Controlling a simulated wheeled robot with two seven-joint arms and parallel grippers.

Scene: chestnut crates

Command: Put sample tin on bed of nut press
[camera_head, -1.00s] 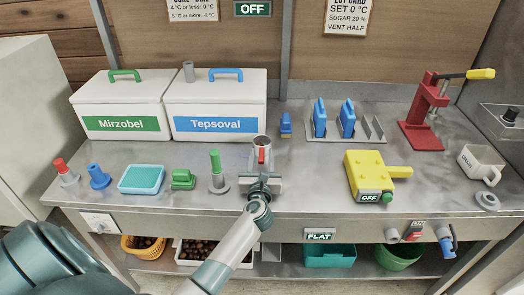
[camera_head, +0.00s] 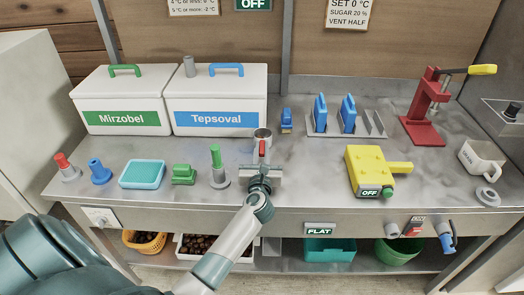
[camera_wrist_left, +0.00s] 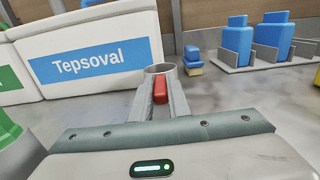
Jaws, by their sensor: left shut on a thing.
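The sample tin looks to be the small grey cup (camera_head: 262,133) with a red handle at the middle of the bench; it also shows in the left wrist view (camera_wrist_left: 160,69). My left gripper (camera_head: 262,165) is shut on its red handle (camera_wrist_left: 160,90), with the cup just beyond the fingertips. The cup looks upright; I cannot tell whether it clears the bench. The red nut press (camera_head: 427,95), with a yellow-ended lever, stands at the back right. Its flat red bed (camera_head: 421,134) looks empty. My right gripper is not in view.
Mirzobel (camera_head: 122,100) and Tepsoval (camera_head: 220,103) bins stand behind left. A rack with blue pieces (camera_head: 347,136) and a yellow box (camera_head: 370,168) lie between the tin and press. A white jug (camera_head: 482,157) is right of the press.

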